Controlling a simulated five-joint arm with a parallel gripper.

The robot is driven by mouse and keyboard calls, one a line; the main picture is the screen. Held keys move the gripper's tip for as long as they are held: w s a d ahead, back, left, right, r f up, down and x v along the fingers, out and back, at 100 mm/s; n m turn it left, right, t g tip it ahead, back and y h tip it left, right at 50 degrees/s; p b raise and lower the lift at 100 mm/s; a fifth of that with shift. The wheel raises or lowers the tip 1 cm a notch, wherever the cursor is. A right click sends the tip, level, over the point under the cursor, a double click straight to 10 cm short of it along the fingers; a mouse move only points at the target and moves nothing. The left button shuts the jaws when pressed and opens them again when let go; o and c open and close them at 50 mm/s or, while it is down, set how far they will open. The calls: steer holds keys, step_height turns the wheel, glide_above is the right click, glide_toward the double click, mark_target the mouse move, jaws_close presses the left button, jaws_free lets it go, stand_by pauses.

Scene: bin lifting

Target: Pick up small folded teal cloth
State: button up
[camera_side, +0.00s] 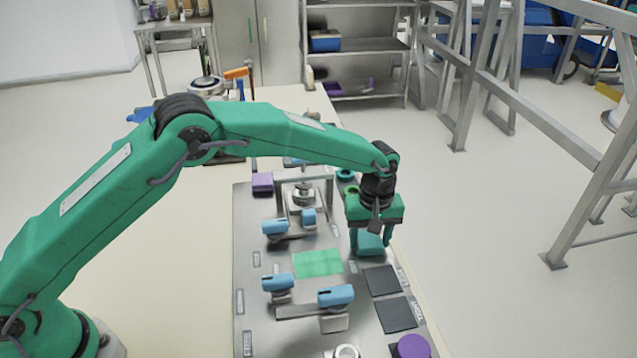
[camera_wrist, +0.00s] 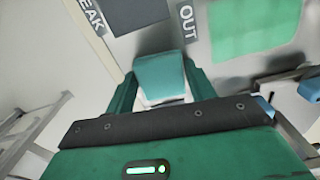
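The small folded teal cloth (camera_wrist: 160,72) sits between the two fingers of my gripper (camera_wrist: 160,66) in the wrist view. It fills most of the gap, with a finger close along each side; I cannot tell whether both press on it. A pale surface (camera_wrist: 165,97) shows at the cloth's near edge. In the side view my gripper (camera_side: 370,248) points down at the right part of the grey board (camera_side: 245,212), and the teal cloth (camera_side: 369,242) shows between its fingers. I cannot tell whether the cloth touches the board.
A light green square (camera_side: 318,262) lies left of my gripper. Two dark squares (camera_side: 382,280) (camera_side: 397,314) lie nearer the front, with labels beside them. Several blue-topped fixtures (camera_side: 336,296) stand on the board. A purple round piece (camera_side: 412,346) is at the front right.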

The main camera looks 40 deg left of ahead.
mark_target(370, 241)
steer(key=c, duration=0.3)
steer(key=shift+r, duration=0.1)
steer(key=shift+c, duration=0.2)
steer(key=shift+r, duration=0.8)
step_height(370, 241, up, 2)
steer(key=shift+r, duration=0.15)
steer(key=s+d+r, duration=0.6)
steer(key=s+r, duration=0.1)
steer(key=s, duration=0.3)
steer(key=shift+d, duration=0.1)
steer(key=shift+o, duration=0.7)
steer(key=w+a+f+n, duration=0.1)
steer(key=a+n, duration=0.1)
steer(key=w+a+n, duration=0.1)
steer(key=a+n, duration=0.2)
steer(key=w+a+f+n, duration=0.1)
steer(key=a+n, duration=0.1)
steer(key=shift+w+a+f+n, duration=0.15)
steer(key=shift+a+f+n, duration=0.15)
steer(key=shift+c, duration=0.4)
steer(key=shift+w+a+f+n, duration=0.2)
steer(key=shift+a+f+n, duration=0.1)
steer(key=shift+a+n, duration=0.5)
